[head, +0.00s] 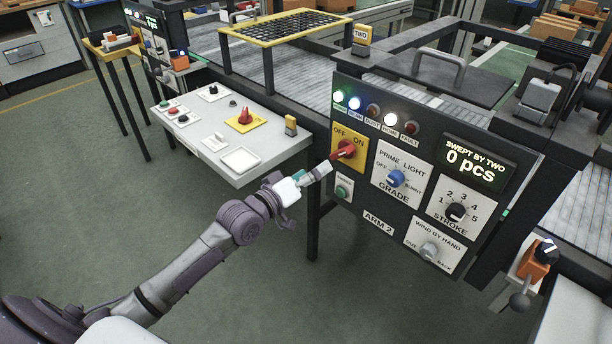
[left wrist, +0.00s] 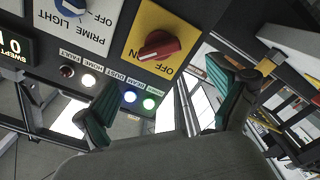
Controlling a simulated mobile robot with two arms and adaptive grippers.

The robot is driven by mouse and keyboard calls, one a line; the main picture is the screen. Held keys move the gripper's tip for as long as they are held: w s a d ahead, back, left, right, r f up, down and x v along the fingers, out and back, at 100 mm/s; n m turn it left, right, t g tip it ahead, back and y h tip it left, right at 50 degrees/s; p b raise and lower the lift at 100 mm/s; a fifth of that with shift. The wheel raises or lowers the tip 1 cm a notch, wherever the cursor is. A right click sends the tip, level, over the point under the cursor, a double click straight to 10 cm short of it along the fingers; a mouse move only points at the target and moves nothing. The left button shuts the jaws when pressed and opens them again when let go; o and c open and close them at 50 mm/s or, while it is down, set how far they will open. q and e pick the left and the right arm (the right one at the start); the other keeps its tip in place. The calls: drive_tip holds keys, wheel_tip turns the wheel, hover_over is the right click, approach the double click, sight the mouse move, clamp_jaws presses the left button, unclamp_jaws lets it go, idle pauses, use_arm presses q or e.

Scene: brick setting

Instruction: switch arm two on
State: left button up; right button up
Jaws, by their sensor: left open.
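The ARM 2 panel (head: 420,170) carries a yellow plate (head: 339,137) marked OFF on the left and ON on the right, with a red rotary switch (head: 346,149) on it. In the left wrist view the panel is upside down. The red switch (left wrist: 158,45) shows beyond the two green-padded fingers of my left gripper (left wrist: 165,77), which are spread apart and empty. My right gripper is not in view.
The panel also has a green button (head: 342,192), a blue grade knob (head: 396,178), a black stroke knob (head: 456,211) and a grey winding knob (head: 429,250). Green, blue and white lamps are lit; the display reads 0 pcs. A white table (head: 270,150) with controls stands left.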

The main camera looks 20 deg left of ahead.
use_arm(q)
drive_tip(key=v, duration=0.2)
drive_tip(key=shift+s+a, duration=0.1)
drive_tip(key=shift+s, duration=0.25)
drive_tip(key=s+a+f+g+y, duration=0.1)
drive_tip(key=a+f+g+y, duration=0.1)
drive_tip(key=f, duration=0.8)
drive_tip(key=s+a+f+g+y, duration=0.1)
drive_tip(key=s+a+f+y, duration=0.15)
drive_tip(key=f, duration=0.75)
drive_tip(key=s+a+f+m+g+p, duration=0.15)
drive_tip(key=s+f, duration=0.25)
drive_tip(key=f, duration=0.4)
drive_tip(key=s+f+g, duration=0.3)
drive_tip(key=s+f, duration=0.2)
drive_tip(key=f, duration=0.4)
drive_tip(key=s+d+f+m+g, duration=0.2)
drive_tip(key=s+f, duration=0.4)
drive_tip(key=s, duration=0.6)
drive_tip(key=s+d+f+m+g+y, duration=0.1)
drive_tip(key=s+d+f+g, duration=0.1)
drive_tip(key=s+f, duration=0.5)
drive_tip(key=s+d+f+m+g, duration=0.2)
drive_tip(key=s+f+g, duration=0.2)
drive_tip(key=s, duration=1.3)
wheel_tip(320, 180, down, 2)
drive_tip(key=shift+s+d+f+m+y+p, duration=0.15)
drive_tip(key=shift+s+d+m+y+p, duration=0.15)
drive_tip(key=shift+d+m+y, duration=0.1)
